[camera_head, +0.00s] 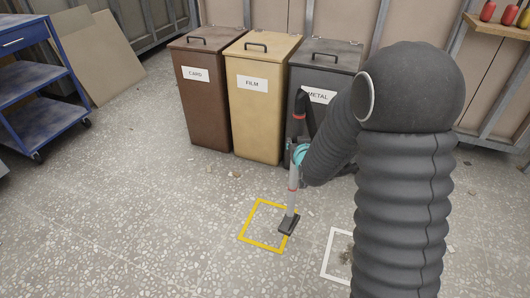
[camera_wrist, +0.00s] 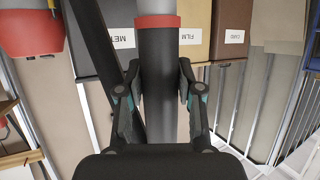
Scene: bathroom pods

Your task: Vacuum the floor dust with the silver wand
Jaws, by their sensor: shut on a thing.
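In the head view, the gripper (camera_head: 299,155) shows teal parts beside the wand (camera_head: 292,203). The wand stands nearly upright, and its dark floor head (camera_head: 289,225) is at the right side of a yellow square outline (camera_head: 247,227) on the floor. I cannot tell whether the head touches the floor. No dust shows clearly inside the yellow square. Grey-brown dust (camera_head: 346,256) lies inside a white square outline (camera_head: 327,254), partly hidden by my arm.
Bins labelled CARD (camera_head: 200,95), FILM (camera_head: 258,105) and METAL (camera_head: 326,62) stand behind the wand. A blue cart (camera_head: 38,85) is at left. A red rounded body (camera_wrist: 30,34) shows in the wrist view. Small debris (camera_head: 236,173) lies before the bins. The left floor is clear.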

